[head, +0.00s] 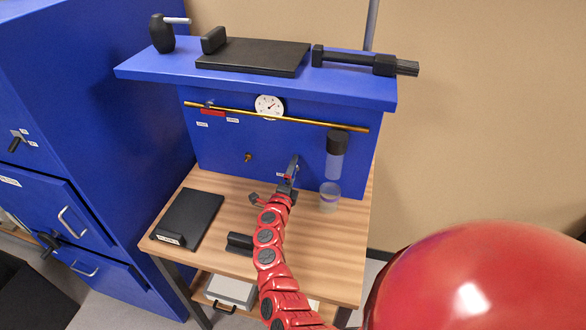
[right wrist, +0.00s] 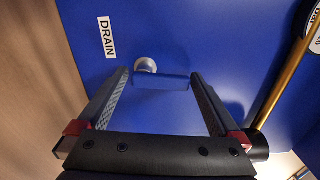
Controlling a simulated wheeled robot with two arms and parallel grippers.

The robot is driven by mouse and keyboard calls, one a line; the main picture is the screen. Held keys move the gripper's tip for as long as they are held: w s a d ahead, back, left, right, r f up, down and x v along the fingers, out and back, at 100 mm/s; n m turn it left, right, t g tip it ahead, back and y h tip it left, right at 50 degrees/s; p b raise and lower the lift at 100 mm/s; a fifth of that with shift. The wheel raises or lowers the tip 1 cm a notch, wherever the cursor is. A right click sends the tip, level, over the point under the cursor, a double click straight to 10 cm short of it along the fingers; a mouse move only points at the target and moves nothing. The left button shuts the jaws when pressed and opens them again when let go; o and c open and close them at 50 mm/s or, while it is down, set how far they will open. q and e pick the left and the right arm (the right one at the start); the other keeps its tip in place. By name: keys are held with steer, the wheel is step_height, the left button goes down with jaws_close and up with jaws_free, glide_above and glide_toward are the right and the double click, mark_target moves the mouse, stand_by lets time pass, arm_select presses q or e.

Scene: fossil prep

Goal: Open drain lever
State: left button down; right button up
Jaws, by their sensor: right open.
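The drain lever shows in the right wrist view as a blue bar (right wrist: 165,83) on a round silver pivot (right wrist: 146,65), mounted on the blue panel beside a white DRAIN label (right wrist: 107,37). My right gripper (right wrist: 160,75) is open, with one finger on each side of the lever. A gap shows between the bar and the right finger; whether the left finger touches it I cannot tell. In the head view my right gripper (head: 291,173) is at the lower panel front and hides most of the lever. My left gripper is not in view.
A clear cylinder with a black top (head: 335,160) hangs right of my gripper, above a clear cup (head: 329,196). A brass rod (head: 290,118) and a gauge (head: 269,106) are above. A black tray (head: 187,219) lies on the wooden table (head: 320,250).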

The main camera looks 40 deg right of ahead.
steer(key=shift+w+d, duration=0.2)
steer(key=shift+d, duration=0.15)
steer(key=shift+c, duration=0.3)
steer(key=c, duration=1.1)
steer(key=shift+w+a+r+n+p, duration=0.1)
steer(key=shift+r+n+p, duration=0.1)
steer(key=shift+n+p, duration=0.35)
steer(key=shift+f, duration=0.15)
steer(key=o, duration=1.2)
steer(key=shift+c, duration=0.2)
steer(key=shift+a, duration=0.15)
